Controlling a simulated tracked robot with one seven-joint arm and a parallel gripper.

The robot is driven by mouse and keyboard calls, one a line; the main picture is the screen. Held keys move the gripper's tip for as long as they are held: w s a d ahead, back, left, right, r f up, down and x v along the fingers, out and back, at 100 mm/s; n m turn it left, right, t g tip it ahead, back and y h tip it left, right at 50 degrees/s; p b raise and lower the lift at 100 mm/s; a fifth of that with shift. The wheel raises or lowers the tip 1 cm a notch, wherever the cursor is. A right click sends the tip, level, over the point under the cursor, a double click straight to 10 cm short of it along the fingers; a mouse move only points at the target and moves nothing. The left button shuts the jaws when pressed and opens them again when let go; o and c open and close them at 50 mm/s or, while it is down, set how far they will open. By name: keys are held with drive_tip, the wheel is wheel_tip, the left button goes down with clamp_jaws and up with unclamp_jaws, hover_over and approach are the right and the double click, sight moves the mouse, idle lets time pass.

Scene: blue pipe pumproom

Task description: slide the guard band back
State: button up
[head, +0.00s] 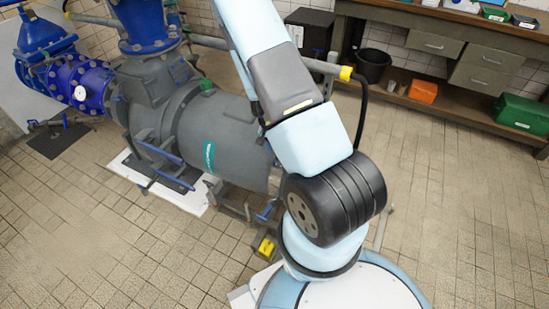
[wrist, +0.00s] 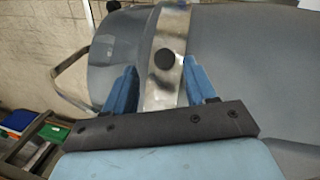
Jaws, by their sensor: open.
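The guard band (wrist: 168,28) is a shiny metal strip curving over a grey rounded housing (wrist: 245,45) in the wrist view. A round black spot or knob (wrist: 165,58) sits on the band. My gripper (wrist: 161,82) is open, with one blue finger to the left of the band and one to the right. I cannot tell whether either finger touches the band. The lower part of the band is hidden by my gripper's dark crossbar. In the head view my arm hides the gripper and the band; the grey pump body (head: 222,130) shows to their left.
A bent metal rail (wrist: 65,72) stands left of the housing in the wrist view. In the head view, blue valves (head: 85,80) and pipework stand at left. A workbench (head: 455,35) with an orange box (head: 423,91) and a green box (head: 520,115) lines the back right. Tiled floor is clear at right.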

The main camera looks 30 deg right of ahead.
drive_tip(key=shift+x, duration=2)
drive_tip(key=shift+w, duration=0.2)
drive_tip(key=shift+w+a+f, duration=0.1)
drive_tip(key=shift+a, duration=0.05)
drive_tip(key=shift+c, duration=0.3)
clamp_jaws()
